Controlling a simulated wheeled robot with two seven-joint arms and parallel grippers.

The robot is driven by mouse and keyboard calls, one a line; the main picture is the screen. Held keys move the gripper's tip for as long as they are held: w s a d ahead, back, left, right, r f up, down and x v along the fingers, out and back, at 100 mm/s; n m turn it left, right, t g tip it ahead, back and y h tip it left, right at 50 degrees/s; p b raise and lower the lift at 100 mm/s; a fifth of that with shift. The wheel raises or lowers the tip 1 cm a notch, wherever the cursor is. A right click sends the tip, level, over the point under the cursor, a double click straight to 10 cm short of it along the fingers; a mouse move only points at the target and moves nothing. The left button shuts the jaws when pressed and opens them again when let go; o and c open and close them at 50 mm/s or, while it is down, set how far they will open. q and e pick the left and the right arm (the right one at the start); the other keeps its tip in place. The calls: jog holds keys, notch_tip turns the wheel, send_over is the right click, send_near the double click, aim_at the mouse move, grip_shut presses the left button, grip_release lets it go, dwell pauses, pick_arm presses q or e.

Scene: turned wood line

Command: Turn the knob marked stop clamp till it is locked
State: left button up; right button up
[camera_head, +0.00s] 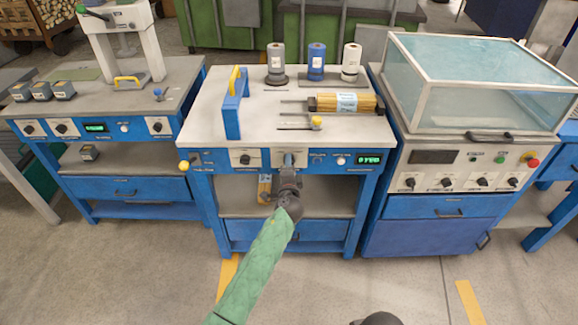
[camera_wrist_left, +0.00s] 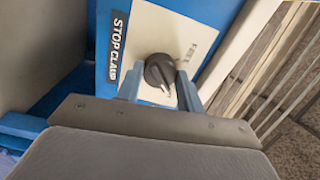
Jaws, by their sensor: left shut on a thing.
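The stop clamp knob (camera_wrist_left: 160,72) is black and round with a pale pointer line. It sits on a white plate (camera_wrist_left: 150,30) beside the dark "STOP CLAMP" label (camera_wrist_left: 118,45). The pointer aims at the lower right in the left wrist view, away from the "FREE" mark; the lettering near its tip is partly covered. My left gripper (camera_wrist_left: 160,88) has its blue fingers on both sides of the knob and is shut on it. In the head view my left gripper (camera_head: 289,160) is at the middle bench's front panel and hides the knob.
The middle bench (camera_head: 215,125) carries a blue block with a yellow handle (camera_head: 236,103), several spools and a wooden roll (camera_head: 345,102). Another panel knob (camera_head: 245,158) is left of my gripper. A glass-topped cabinet (camera_head: 480,100) stands right, another bench (camera_head: 60,120) left.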

pick_arm(q)
jog(key=o, duration=1)
jog(key=shift+s, duration=0.15)
jog(key=s+b, duration=0.1)
jog(key=s, duration=0.6)
jog(key=shift+s, duration=0.3)
pick_arm(e)
jog(key=a+f, duration=0.1)
jog(key=w+f, duration=0.1)
jog(key=shift+a+f, duration=0.35)
jog(key=shift+a, duration=0.05)
jog(key=shift+a+r+t, duration=0.1)
jog(key=shift+a+t, duration=0.05)
jog(key=shift+t, duration=0.15)
